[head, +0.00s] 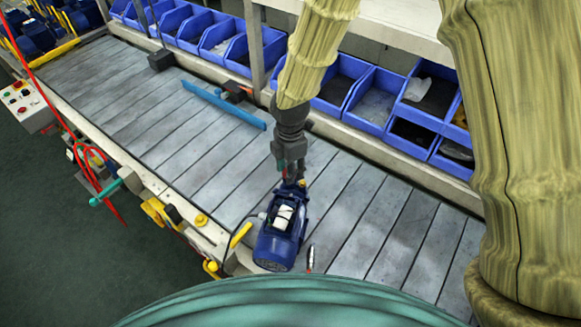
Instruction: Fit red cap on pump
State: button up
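A blue pump (278,243) with a white label on top stands near the front edge of the slatted bench. My gripper (291,178) points down at the far end of the pump, very close to it or touching it. Its fingers are dark and small here, so I cannot tell whether they are open or shut, or whether they hold anything. I cannot make out a red cap for certain; it may be hidden by the gripper.
Blue bins (372,98) line the back of the bench (190,150). A blue bar (222,104) and a black block (160,60) lie further left. A thin pen-like item (310,258) is right of the pump. A control box (27,105) sits at the left edge.

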jog(key=shift+f, duration=0.45)
dwell(0.3)
jog(key=o, duration=0.8)
jog(key=shift+c, duration=0.2)
jog(key=shift+r, duration=0.1)
jog(key=shift+r+p, duration=2.15)
jog(key=shift+r, duration=0.8)
notch_tip(320, 180, up, 8)
jog(key=shift+f, duration=0.25)
